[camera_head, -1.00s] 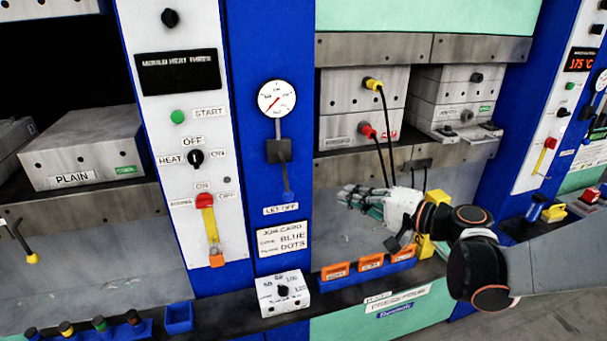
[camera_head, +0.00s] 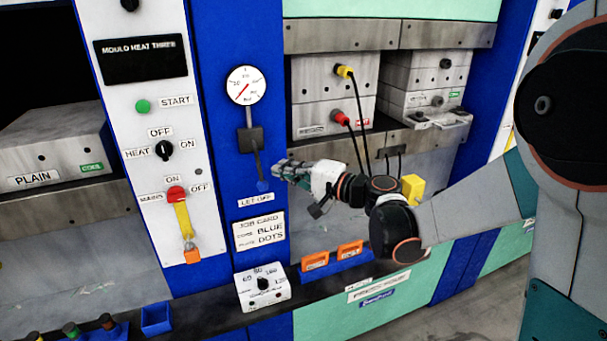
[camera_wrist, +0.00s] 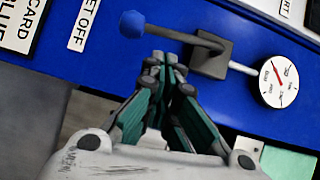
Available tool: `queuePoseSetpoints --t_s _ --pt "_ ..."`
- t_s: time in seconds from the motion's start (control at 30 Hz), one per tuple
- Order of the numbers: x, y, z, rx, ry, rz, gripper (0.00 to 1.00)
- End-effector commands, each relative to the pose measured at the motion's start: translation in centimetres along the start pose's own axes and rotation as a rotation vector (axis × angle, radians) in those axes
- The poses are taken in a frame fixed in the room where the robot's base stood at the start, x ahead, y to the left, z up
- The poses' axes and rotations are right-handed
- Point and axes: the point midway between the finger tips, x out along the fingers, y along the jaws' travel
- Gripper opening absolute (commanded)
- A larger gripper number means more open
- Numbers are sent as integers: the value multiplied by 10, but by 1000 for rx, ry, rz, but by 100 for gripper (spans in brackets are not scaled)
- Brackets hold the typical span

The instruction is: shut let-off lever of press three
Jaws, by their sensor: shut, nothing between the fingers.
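The let-off lever (camera_head: 257,170) is a thin grey rod with a blue ball knob, hanging down from a dark valve block (camera_head: 249,139) on the blue column, below a round gauge (camera_head: 245,85) and above a LET OFF label (camera_head: 255,199). In the wrist view the blue knob (camera_wrist: 132,24) is at upper left of the fingertips, with the valve block (camera_wrist: 211,55) and the gauge (camera_wrist: 279,82) to the right. My gripper (camera_head: 280,170) is shut and empty, just right of the knob. In the wrist view its fingertips (camera_wrist: 165,62) lie near the rod; contact cannot be told.
A panel marked MOULD HEAT THREE (camera_head: 145,62) stands left of the lever, with a red and yellow mains handle (camera_head: 181,212). A job card (camera_head: 259,231) hangs below the lever. A dial box (camera_head: 263,287) and orange-tagged holders (camera_head: 350,249) stand on the ledge. Cables (camera_head: 358,120) hang behind my gripper.

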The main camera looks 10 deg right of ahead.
Motion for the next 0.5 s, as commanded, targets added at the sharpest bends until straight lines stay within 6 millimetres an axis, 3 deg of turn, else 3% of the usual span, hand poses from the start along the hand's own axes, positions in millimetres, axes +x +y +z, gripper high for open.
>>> queuePoseSetpoints --t_s 0.2,0.5 --pt "11 0 11 0 0 0 0" --pt "12 0 12 0 0 0 0"
